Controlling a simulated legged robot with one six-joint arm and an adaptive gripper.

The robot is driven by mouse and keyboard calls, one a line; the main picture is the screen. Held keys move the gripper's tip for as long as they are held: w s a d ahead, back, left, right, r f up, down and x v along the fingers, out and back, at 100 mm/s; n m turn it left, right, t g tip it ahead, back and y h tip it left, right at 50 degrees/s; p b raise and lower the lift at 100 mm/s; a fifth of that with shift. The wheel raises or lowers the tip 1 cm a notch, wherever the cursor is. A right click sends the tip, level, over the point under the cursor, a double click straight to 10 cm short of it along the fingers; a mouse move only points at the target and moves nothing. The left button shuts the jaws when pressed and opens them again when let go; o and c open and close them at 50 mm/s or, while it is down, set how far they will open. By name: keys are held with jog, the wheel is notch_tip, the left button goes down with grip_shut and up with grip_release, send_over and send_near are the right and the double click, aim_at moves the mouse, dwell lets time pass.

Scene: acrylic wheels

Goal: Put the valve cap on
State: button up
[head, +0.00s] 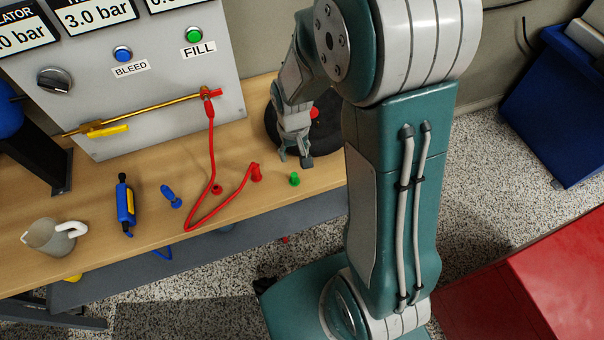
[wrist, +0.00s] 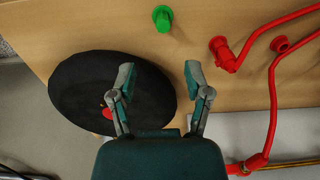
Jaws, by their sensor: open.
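My gripper (head: 295,158) is open and empty above the bench, with its fingers pointing down. In the wrist view its two fingers (wrist: 159,75) stand apart with nothing between them. A small green cap-like piece (head: 294,179) stands on the bench near the front edge, just in front of my gripper. It also shows in the wrist view (wrist: 162,18), beyond the fingertips. A black round wheel-like thing (head: 329,133) lies behind my gripper and is partly hidden by my arm. It shows in the wrist view (wrist: 75,90) with a red part (wrist: 107,112) on it, beside the left finger.
A red hose (head: 211,140) runs from the brass pipe (head: 160,110) to red fittings (head: 256,173) on the bench. A blue-yellow tool (head: 125,205), a blue piece (head: 171,196) and a jug (head: 48,236) stand at left. The grey panel (head: 150,60) rises behind.

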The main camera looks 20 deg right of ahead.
aim_at(296, 174)
jog(key=f, duration=0.2)
jog(key=a+f, duration=0.1)
jog(key=f, duration=0.2)
jog(key=shift+a+f, duration=0.2)
jog(key=shift+f, duration=0.05)
jog(key=f, duration=0.2)
jog(key=d+f, duration=0.1)
jog(key=f, duration=0.1)
jog(key=shift+s+d+f, duration=0.1)
jog(key=shift+s+d, duration=0.1)
jog(key=shift+a+f, duration=0.15)
jog(key=shift+f, duration=0.35)
jog(key=shift+a, duration=0.25)
jog(key=c, duration=0.5)
jog(key=shift+d, duration=0.25)
jog(key=c, duration=0.3)
